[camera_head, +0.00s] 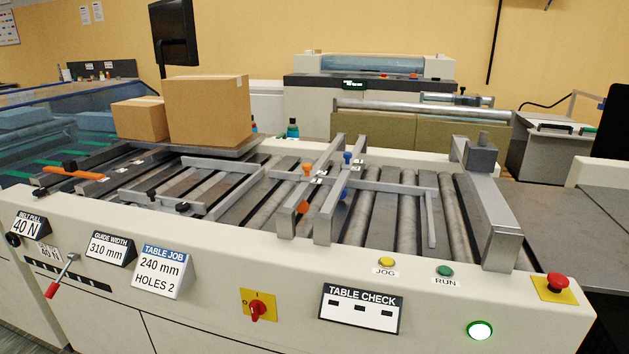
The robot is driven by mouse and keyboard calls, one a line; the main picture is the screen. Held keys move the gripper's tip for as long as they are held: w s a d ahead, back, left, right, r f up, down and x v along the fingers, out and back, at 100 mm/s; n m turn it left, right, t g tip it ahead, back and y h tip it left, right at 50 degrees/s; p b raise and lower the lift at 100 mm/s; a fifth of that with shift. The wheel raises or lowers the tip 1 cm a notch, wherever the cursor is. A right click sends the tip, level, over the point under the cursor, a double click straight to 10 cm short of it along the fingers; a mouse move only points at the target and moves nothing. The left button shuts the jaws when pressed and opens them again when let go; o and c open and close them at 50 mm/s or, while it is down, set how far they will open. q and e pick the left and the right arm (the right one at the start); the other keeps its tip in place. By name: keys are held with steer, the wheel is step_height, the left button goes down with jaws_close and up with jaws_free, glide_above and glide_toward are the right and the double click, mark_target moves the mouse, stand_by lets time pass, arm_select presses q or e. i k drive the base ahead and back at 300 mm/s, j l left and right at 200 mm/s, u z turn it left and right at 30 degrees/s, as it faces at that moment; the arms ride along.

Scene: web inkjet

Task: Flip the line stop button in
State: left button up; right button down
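No label reading line stop shows. A red mushroom button (557,282) stands on a yellow plate at the right end of the machine's front ledge. Its cap sits raised above the plate on a grey collar; I cannot tell whether it is pressed or latched. A red rotary switch (258,307) on a yellow plate is on the front panel, left of the table check sign (360,308). A yellow jog button (386,262) and a green run button (445,271) are on the ledge. Neither of my grippers is in view.
A lit green round lamp (480,330) is on the front panel. A red-handled lever (62,276) sticks out at left. Grey frame bars (493,215) rise above the roller table (265,205). Two cardboard boxes (207,110) sit at the back left. The ledge around the red button is clear.

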mark_target(557, 280)
steer(key=z, duration=1.3)
steer(key=i+z, duration=0.2)
steer(key=k, duration=0.1)
